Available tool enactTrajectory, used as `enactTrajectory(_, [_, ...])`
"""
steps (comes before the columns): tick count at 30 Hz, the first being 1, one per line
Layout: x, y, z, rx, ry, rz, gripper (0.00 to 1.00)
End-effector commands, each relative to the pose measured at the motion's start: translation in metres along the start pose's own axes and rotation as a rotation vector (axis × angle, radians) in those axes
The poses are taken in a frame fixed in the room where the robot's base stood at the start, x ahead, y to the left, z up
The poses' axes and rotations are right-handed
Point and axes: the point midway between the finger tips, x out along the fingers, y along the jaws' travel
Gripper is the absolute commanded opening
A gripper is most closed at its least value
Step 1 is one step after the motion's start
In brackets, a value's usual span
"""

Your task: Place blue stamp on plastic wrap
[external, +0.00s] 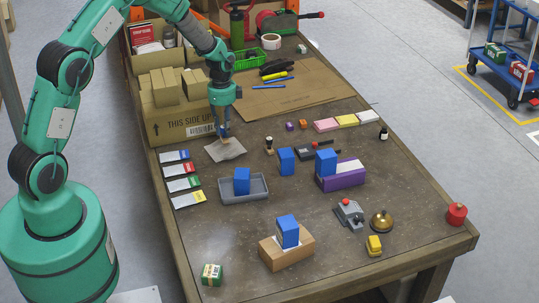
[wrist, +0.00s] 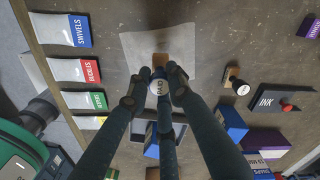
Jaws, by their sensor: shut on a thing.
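My gripper (external: 223,128) is shut on a small stamp (external: 225,138), which shows blue and brown parts in the external view. In the wrist view my fingers (wrist: 162,77) close around it; a round, lettered white face (wrist: 158,87) and a brown block (wrist: 160,60) show there. A thin, pale, crumpled sheet (external: 226,150), which looks like the plastic wrap, lies flat on the table. It also shows in the wrist view (wrist: 135,46). The stamp is over the sheet's upper part; I cannot tell whether it touches. The fingers hide part of the stamp.
Another stamp (external: 269,146) stands right of the sheet, near an ink pad (external: 312,152). Labelled cards (external: 180,170) lie at the left. A grey tray (external: 262,196) and several blue boxes (external: 287,161) are in front. Stacked cartons (external: 172,124) stand behind, close to my arm.

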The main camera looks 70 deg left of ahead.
Motion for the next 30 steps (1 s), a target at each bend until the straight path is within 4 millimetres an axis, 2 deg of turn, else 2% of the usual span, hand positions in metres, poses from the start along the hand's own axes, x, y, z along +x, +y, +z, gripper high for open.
enactTrajectory(5, [0.017,0.000,0.000,0.000,0.000,-0.001,0.00])
enactTrajectory(19, [0.021,0.000,0.000,0.000,0.000,-0.001,0.00])
enactTrajectory(20, [0.021,0.000,0.000,0.000,0.000,-0.001,0.26])
enactTrajectory(22, [0.020,0.000,0.000,0.000,0.000,-0.001,0.39])
enactTrajectory(30, [0.020,0.000,0.000,0.000,0.000,-0.001,0.39])
